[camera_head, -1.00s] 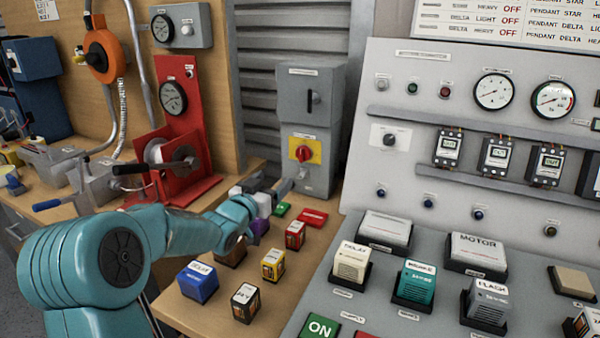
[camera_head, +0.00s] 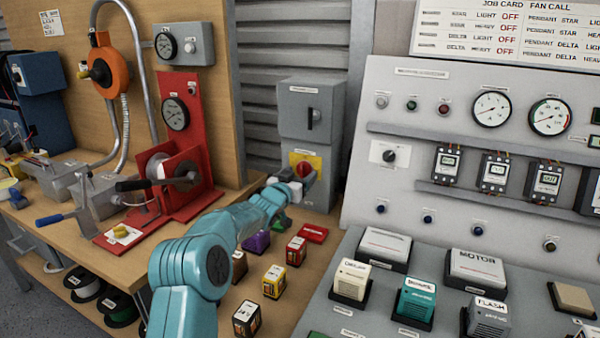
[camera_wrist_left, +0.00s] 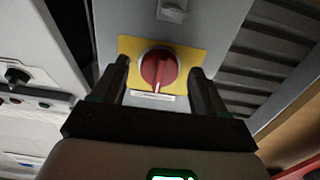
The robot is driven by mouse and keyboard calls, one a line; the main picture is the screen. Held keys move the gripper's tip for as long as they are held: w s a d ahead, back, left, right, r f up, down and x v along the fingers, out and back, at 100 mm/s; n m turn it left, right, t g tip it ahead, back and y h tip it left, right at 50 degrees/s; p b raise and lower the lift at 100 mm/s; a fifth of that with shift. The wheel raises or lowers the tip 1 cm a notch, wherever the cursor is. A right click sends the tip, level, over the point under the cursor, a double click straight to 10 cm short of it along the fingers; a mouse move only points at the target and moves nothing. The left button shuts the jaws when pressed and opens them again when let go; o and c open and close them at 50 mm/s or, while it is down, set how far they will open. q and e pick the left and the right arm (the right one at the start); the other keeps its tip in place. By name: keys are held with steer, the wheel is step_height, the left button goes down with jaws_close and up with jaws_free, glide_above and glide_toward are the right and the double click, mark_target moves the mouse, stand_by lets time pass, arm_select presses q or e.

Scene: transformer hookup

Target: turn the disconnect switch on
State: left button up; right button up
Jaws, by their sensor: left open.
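The disconnect switch is a red rotary knob (camera_wrist_left: 158,68) on a yellow plate (camera_wrist_left: 190,55), on the front of a grey box (camera_head: 325,190). In the wrist view the knob's pale pointer mark points toward the bottom of the picture. My left gripper (camera_head: 296,181) is in front of the plate in the head view and partly hides the knob. In the wrist view its two open fingers (camera_wrist_left: 160,72) stand one on each side of the knob. I cannot tell whether they touch it. My right gripper is not in view.
A grey box with a black handle (camera_head: 311,118) is above the switch. A red gauge stand (camera_head: 190,125) is left of my arm. Several labelled blocks (camera_head: 274,281) lie on the bench below. The sloped control panel (camera_head: 400,270) is at the right.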

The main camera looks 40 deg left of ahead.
arm_select(q)
steer(key=shift+w+a, duration=0.1)
steer(key=shift+w, duration=0.25)
steer(key=c, duration=1)
